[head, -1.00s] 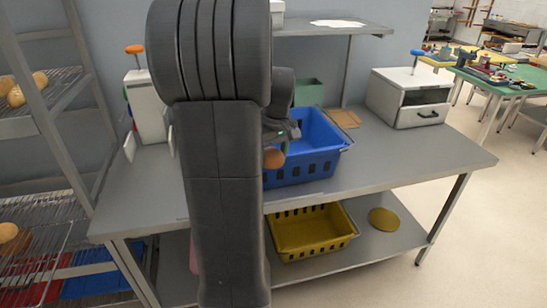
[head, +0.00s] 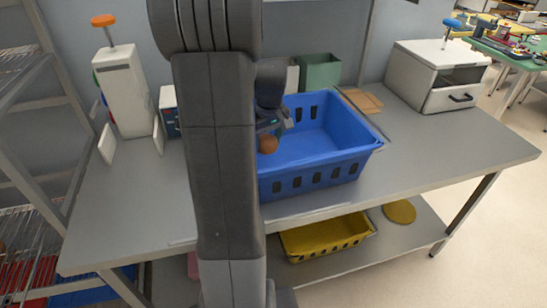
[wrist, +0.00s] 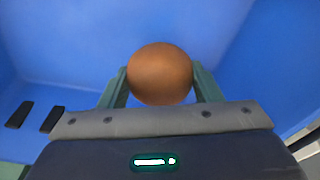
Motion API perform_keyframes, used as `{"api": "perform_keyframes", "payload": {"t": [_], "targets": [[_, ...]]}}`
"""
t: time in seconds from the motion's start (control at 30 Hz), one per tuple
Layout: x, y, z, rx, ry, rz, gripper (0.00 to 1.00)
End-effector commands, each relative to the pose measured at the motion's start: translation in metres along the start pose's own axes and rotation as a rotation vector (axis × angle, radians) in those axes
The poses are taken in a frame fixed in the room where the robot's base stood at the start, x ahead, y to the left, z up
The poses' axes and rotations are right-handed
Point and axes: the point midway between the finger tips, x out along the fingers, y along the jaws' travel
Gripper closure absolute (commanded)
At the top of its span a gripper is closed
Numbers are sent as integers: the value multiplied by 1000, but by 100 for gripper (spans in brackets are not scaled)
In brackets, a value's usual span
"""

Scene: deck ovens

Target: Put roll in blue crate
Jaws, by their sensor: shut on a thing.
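The roll (wrist: 160,73) is round and brown, held between the two green fingers of my gripper (wrist: 160,88) in the wrist view. In the head view the roll (head: 267,144) shows just below my gripper (head: 270,130), at the left part of the blue crate (head: 320,176). The crate stands on the grey table, and its blue inside fills the wrist view behind the roll. My gripper is shut on the roll, over or inside the crate; its exact height is unclear. My arm hides the crate's left end.
The grey table (head: 420,150) has free room right of the crate. A green bin (head: 320,70) and a brown board (head: 362,100) are behind it. A white drawer box (head: 436,75) stands at the back right. A yellow crate (head: 325,236) is on the lower shelf.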

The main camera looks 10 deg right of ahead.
Motion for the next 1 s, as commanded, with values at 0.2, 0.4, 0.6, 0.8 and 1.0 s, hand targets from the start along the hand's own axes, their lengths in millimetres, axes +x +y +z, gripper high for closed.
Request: {"api": "perform_keyframes", "payload": {"t": [0.2, 0.4, 0.6, 0.8, 1.0], "targets": [[28, 0, 3, 0, -1, 0, 64], [55, 0, 7, 0, -3, -2, 64], [66, 0, 8, -1, 0, 0, 64], [67, 0, 8, -1, 0, 1, 64], [69, 0, 8, 0, 0, 1, 23]]}}
